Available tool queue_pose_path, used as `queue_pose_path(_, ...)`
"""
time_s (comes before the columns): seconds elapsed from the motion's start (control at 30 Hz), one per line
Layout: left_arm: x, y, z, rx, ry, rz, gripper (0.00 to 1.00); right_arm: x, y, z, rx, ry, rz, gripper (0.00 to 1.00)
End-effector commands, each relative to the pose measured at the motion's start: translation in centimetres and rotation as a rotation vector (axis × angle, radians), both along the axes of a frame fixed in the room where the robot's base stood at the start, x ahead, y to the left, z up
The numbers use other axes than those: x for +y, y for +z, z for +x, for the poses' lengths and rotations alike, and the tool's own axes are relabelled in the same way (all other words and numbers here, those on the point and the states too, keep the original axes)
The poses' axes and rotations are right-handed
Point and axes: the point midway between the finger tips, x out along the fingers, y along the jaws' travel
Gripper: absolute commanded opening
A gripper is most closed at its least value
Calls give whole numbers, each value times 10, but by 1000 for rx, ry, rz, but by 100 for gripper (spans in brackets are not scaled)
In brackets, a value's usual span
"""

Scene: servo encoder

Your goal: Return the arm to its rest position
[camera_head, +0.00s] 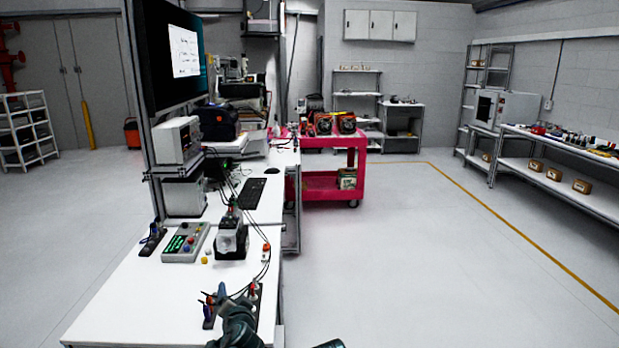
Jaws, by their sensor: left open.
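My left gripper (233,303) is at the bottom of the head view, over the near end of the white workbench (130,305). It is open, with nothing visible between its fingers. Its dark arm part runs down to the bottom edge of the picture. Small tools in dark holders stand right by the gripper and partly overlap it in view; I cannot tell whether they touch. A dark rounded part, probably of mine, shows at the bottom edge right of the bench. My right gripper does not show.
A black-and-white servo device (232,238), a control box (185,243) with a green display and a keyboard (240,194) stand on the bench, with thin cables beside them. A pink cart (322,181) stands beyond. The floor to the right is clear.

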Motion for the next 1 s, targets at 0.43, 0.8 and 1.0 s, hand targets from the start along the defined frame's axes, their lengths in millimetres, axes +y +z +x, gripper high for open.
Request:
queue_pose_path(0.43,-8,-27,-24,149,96,-103,72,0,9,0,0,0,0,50)
queue_pose_path(0.8,-51,-84,-98,542,215,-289,72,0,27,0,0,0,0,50)
queue_pose_path(1.0,-105,-110,-181,928,230,-390,72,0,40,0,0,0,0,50)
